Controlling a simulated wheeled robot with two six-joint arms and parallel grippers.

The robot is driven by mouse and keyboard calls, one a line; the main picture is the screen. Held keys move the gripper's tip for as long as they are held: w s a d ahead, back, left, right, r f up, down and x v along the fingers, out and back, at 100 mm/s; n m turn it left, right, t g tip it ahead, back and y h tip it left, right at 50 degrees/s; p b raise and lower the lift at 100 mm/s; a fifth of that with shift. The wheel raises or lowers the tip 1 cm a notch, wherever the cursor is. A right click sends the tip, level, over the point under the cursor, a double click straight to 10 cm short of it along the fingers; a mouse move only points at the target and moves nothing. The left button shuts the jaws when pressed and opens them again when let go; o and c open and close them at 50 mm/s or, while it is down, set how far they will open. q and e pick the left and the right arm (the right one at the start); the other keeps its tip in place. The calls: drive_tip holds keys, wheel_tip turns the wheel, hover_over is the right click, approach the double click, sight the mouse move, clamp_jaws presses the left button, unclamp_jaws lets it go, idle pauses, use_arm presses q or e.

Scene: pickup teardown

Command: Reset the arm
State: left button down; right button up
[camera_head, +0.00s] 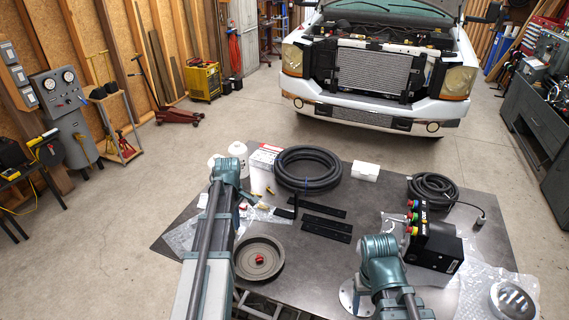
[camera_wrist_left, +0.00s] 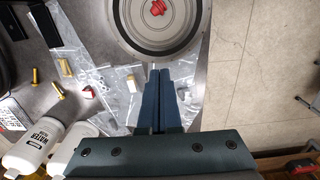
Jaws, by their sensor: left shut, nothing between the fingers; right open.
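My left gripper (camera_head: 252,198) reaches over the left part of the dark table, its fingers pointing down. In the left wrist view the two blue fingers (camera_wrist_left: 160,92) are together with nothing between them. They are over clear plastic bags, just beside the round grey dish with a red piece in it (camera_wrist_left: 156,42). My right arm (camera_head: 380,252) is low at the front right of the table, next to the black box with coloured buttons. My right gripper (camera_head: 403,240) is open near that box, with its fingers mostly hard to make out.
White bottles (camera_wrist_left: 42,142) stand near my left gripper. A white truck (camera_head: 380,85) stands beyond.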

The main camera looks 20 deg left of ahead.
use_arm(q)
drive_tip(key=shift+d, duration=0.15)
drive_tip(key=s+d+f+m+b, duration=0.3)
drive_tip(key=s+d+m, duration=0.2)
drive_tip(key=d, duration=0.5)
drive_tip(key=s+d+f+m+b, duration=0.3)
drive_tip(key=s+d+m, duration=0.1)
drive_tip(key=d+m, duration=0.5)
drive_tip(key=s+d+f+m+y+b, duration=0.1)
drive_tip(key=s+d+f+m+b, duration=0.2)
drive_tip(key=d, duration=1)
drive_tip(key=s+m, duration=0.2)
drive_tip(key=m, duration=0.2)
drive_tip(key=shift+s+d+f+b, duration=0.25)
drive_tip(key=shift+s+f+b, duration=0.05)
drive_tip(key=shift+b, duration=0.05)
